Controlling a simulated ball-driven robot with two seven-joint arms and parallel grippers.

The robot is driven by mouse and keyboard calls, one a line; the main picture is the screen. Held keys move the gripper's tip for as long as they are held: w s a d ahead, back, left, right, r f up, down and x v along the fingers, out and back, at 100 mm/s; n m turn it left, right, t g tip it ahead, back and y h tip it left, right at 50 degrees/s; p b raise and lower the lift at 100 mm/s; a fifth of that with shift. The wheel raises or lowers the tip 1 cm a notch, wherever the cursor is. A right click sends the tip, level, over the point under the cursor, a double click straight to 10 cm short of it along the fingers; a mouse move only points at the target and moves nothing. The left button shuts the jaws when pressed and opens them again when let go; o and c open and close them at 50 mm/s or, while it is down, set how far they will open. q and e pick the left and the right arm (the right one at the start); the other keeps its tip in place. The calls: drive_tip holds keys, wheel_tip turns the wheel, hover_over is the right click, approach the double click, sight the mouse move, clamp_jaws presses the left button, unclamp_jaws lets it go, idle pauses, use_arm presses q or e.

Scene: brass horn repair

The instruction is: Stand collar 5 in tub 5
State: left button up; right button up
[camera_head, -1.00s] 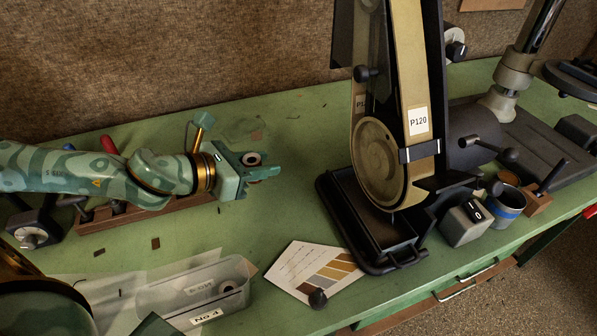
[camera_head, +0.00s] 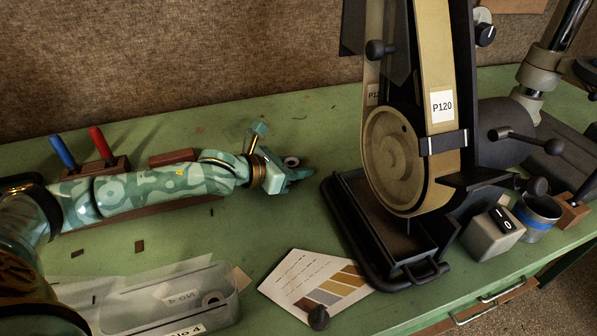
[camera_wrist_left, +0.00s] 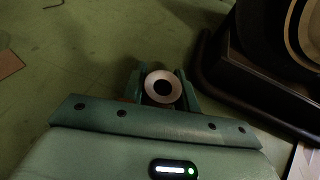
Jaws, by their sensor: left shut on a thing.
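My left gripper (camera_head: 297,171) is shut on a small pale metal collar (camera_head: 286,161) with a dark hole. It holds the collar left of the sander's tray; the wrist view shows the collar (camera_wrist_left: 163,75) between the two fingers (camera_wrist_left: 163,88), its open end facing the camera. I cannot read a number on it. A clear tub (camera_head: 232,315) at the lower left carries a label reading No 4, partly cut off by the frame. Another collar (camera_head: 205,298) is inside it. I cannot make out a tub marked 5. My right gripper is out of view.
A belt sander (camera_head: 437,60) labelled P120 with a black tray (camera_head: 345,225) stands just right of the gripper. A card (camera_head: 305,275) with coloured stripes and a dark knob lie near the front edge. Red and blue handles (camera_head: 98,143) stand behind my arm. The bench left of the tray is mostly clear.

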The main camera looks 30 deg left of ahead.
use_arm(q)
drive_tip(key=shift+f, duration=0.15)
drive_tip(key=shift+f, duration=0.2)
drive_tip(key=o, duration=1.1)
drive_tip(key=shift+c, duration=0.2)
